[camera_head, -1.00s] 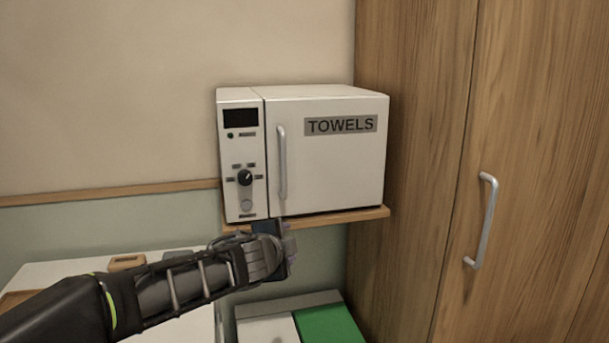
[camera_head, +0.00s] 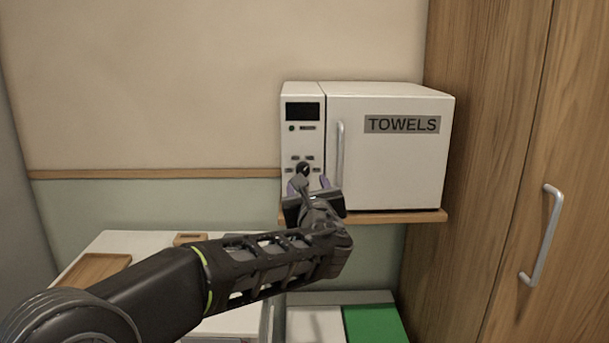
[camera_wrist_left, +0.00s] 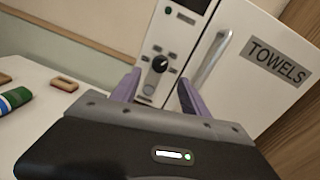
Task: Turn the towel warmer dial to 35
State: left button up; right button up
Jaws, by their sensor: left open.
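The white towel warmer (camera_head: 390,155) sits on a wooden shelf, its door marked TOWELS and shut. Its black dial (camera_head: 303,169) is on the left panel below a dark display; it also shows in the left wrist view (camera_wrist_left: 160,64). The setting labels around the dial are too small to read. My left gripper (camera_head: 308,184) is open in front of the lower panel, just below the dial in the head view. In the left wrist view its two purple fingers (camera_wrist_left: 157,92) stand apart with nothing between them, the dial beyond. My right gripper is not in view.
The door handle (camera_head: 340,155) stands out just right of the panel. A wooden wardrobe (camera_head: 490,150) is close on the right. Below left is a white table (camera_head: 120,243) with a wooden tray (camera_head: 93,269). A green-and-white surface (camera_head: 375,323) lies below the shelf.

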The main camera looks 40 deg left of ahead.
aim_at(303, 172)
pick_arm(q)
jog(key=p+x, duration=0.2)
jog(key=x, duration=0.5)
jog(key=shift+w+a, duration=0.1)
jog(key=shift+w, duration=0.05)
grip_shut()
dwell(0.4)
